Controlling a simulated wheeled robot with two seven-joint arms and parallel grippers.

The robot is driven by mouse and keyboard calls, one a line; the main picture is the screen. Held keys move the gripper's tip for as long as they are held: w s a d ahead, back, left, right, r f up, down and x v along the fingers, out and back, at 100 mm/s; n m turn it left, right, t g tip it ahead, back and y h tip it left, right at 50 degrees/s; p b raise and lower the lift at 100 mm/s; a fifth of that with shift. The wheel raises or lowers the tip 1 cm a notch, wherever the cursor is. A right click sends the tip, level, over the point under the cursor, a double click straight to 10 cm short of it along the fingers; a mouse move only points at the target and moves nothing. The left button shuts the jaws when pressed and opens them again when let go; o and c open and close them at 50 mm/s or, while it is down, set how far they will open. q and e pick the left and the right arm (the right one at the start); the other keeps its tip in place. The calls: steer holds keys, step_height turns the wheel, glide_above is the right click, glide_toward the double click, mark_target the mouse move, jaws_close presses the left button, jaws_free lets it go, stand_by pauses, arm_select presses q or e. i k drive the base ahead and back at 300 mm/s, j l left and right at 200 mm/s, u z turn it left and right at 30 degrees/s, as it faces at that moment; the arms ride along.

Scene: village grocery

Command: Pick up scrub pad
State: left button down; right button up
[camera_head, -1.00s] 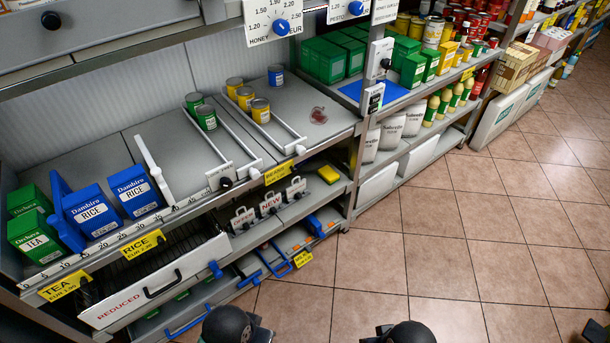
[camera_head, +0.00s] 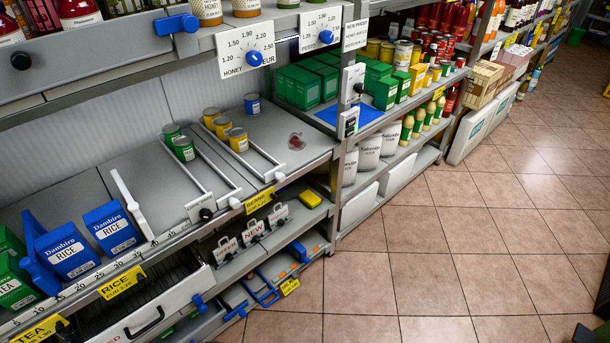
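A small yellow block (camera_head: 311,198), which looks like the scrub pad, lies flat on the lower shelf (camera_head: 290,224) near its right end, behind the row of small signs. It is too small to make out its texture. Neither of my grippers shows in the view, and nothing touches the block.
Small signs with black clips, one reading NEW (camera_head: 252,231), stand on that shelf's front. The upper shelf (camera_head: 318,150) with cans overhangs from behind. Blue-handled items (camera_head: 262,290) sit lower down. A shelf post (camera_head: 338,195) stands right of the block. The tiled floor (camera_head: 430,260) in front is clear.

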mark_target(308, 197)
steer(key=i+l+z, duration=0.15)
steer(key=i, duration=0.25)
steer(key=i+l+z, duration=0.15)
steer(key=i+l, duration=0.15)
steer(key=i, duration=0.1)
